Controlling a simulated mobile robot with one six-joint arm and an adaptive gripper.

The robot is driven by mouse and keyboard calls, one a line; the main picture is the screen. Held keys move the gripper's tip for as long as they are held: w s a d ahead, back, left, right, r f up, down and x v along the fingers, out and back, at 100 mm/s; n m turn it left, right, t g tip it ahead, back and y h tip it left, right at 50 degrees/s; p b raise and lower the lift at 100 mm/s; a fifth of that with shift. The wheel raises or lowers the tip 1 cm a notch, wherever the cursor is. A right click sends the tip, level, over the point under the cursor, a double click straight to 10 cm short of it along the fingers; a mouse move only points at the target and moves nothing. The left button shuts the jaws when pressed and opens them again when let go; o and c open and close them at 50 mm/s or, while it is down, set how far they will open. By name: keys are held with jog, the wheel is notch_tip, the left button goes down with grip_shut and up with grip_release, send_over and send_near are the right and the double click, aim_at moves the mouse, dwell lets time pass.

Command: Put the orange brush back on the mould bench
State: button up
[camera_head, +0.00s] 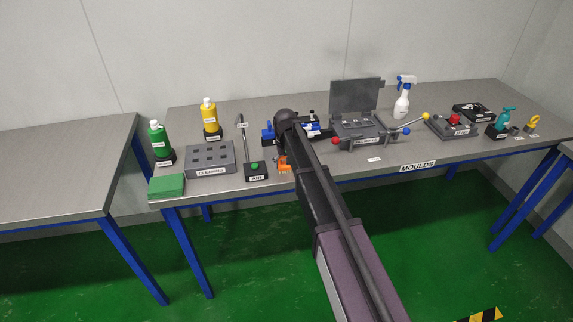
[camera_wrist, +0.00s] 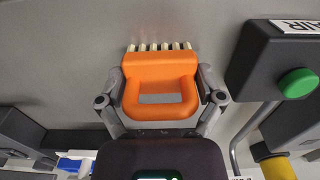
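The orange brush (camera_head: 284,165) shows in the head view at the front part of the mould bench (camera_head: 215,185), just right of the AIR box. In the wrist view the brush (camera_wrist: 160,85) has its pale bristles pointing away from me. My gripper (camera_wrist: 161,82) has a finger against each side of the brush and is shut on it. In the head view my arm covers most of the gripper. I cannot tell whether the brush touches the bench top.
The AIR box (camera_head: 256,172) with a green button and upright lever stands close left. Left of it are a grey CLEANING block (camera_head: 210,160), a green pad (camera_head: 167,186) and two bottles. The open mould (camera_head: 357,125) with ball-ended levers stands to the right.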

jog(key=shift+o, duration=0.2)
jog(key=shift+r, duration=0.1)
notch_tip(320, 180, up, 12)
jog(key=p, duration=1.2)
dwell(0.4)
dwell(0.7)
jog(key=s+d+m, duration=0.3)
jog(key=s+d, duration=2)
jog(key=s, duration=0.3)
jog(key=shift+d, duration=0.1)
